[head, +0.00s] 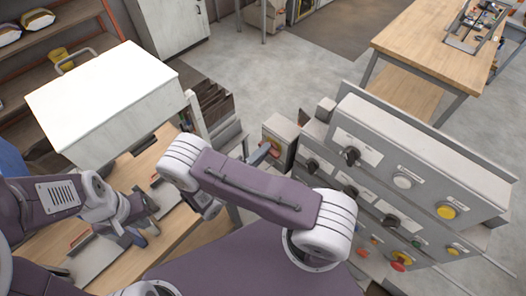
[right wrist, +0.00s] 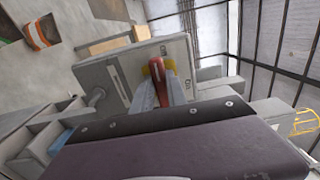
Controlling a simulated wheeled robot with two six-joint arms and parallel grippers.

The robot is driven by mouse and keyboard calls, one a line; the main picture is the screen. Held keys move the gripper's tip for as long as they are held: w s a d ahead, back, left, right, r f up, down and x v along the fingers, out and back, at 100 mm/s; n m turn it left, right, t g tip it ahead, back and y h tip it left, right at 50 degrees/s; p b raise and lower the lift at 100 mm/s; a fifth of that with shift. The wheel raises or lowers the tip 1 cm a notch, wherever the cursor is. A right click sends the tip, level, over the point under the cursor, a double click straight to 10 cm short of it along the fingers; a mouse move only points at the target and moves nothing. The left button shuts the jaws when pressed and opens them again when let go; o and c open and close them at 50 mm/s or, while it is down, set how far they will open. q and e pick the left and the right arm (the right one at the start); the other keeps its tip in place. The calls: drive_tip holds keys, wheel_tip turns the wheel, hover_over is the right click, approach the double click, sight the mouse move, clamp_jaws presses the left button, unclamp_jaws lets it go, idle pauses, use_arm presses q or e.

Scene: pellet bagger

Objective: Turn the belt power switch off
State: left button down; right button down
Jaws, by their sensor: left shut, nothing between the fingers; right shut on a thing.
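The belt power switch is a red handle (right wrist: 158,78) on a yellow base, on the face of a grey box (right wrist: 118,76). In the head view the grey box (head: 281,128) stands left of the control panel. My right gripper (right wrist: 166,92) is shut on the red handle, with a finger on each side of it. In the head view my own arm partly covers this right gripper (head: 266,152). Lettering beside the handle is too small to read surely. My left gripper (head: 147,234) is shut and empty, low over the wooden table.
A grey control panel (head: 376,117) with black knobs and coloured buttons stands right of the switch box. A white-topped cabinet (head: 100,98) is at the left, beside the wooden table (head: 178,232). Another wooden table (head: 425,52) is at the back right. Open floor lies between.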

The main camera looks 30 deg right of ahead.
drive_tip(key=shift+r, duration=0.1)
idle(0.3)
drive_tip(key=c, duration=1.3)
unclamp_jaws()
drive_tip(key=shift+d, duration=0.1)
drive_tip(key=b+v, duration=0.3)
drive_tip(key=v, duration=0.6)
